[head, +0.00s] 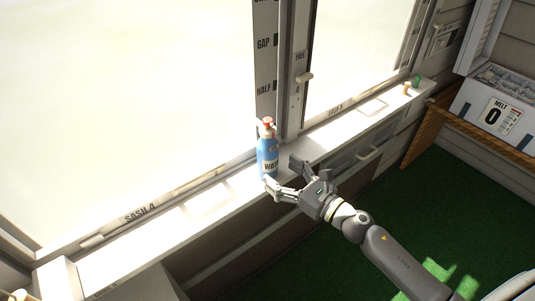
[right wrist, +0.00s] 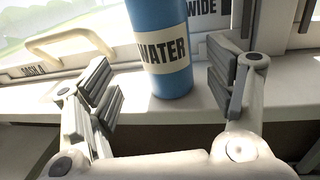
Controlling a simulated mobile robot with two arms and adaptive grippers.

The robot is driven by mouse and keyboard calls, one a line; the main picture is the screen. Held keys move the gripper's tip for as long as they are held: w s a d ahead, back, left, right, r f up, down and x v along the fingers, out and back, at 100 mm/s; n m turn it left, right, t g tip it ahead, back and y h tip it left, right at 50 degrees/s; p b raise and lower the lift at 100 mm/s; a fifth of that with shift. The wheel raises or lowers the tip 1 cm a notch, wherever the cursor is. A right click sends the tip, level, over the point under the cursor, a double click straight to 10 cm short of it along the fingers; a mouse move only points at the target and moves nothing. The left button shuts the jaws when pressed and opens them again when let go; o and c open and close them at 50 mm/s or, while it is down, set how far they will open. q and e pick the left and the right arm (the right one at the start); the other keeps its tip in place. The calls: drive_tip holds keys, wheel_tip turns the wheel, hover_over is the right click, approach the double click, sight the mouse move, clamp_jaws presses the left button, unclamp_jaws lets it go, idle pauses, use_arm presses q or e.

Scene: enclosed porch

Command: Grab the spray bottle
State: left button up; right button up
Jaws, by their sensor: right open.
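The spray bottle (head: 267,152) is blue with a red and white top and a white label reading WATER. It stands upright on the white window sill in the head view. In the right wrist view the blue bottle (right wrist: 160,22) stands just beyond the fingers, about midway between them, and its top is cut off. My right gripper (head: 282,174) is open, with its fingers pointing at the lower part of the bottle. In the right wrist view the open gripper (right wrist: 168,90) shows clear gaps on both sides of the bottle. My left gripper is not in view.
The white sill (head: 205,207) runs along the windows. A window post (head: 292,70) with a latch rises behind the bottle. Small orange and green items (head: 411,85) sit at the sill's far right. A white box (head: 493,112) stands on a wooden shelf at the right. Green floor lies below.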

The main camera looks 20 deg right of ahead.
sight(276, 165)
drive_tip(key=shift+w+a, duration=0.25)
drive_tip(key=shift+w, duration=0.2)
drive_tip(key=shift+w+r, duration=0.15)
drive_tip(key=shift+w, duration=0.15)
drive_tip(key=p+x, duration=0.2)
drive_tip(key=x, duration=0.2)
drive_tip(key=shift+w+d, duration=0.1)
drive_tip(key=shift+w, duration=0.3)
drive_tip(key=c, duration=1.2)
drive_tip(key=shift+c, duration=0.6)
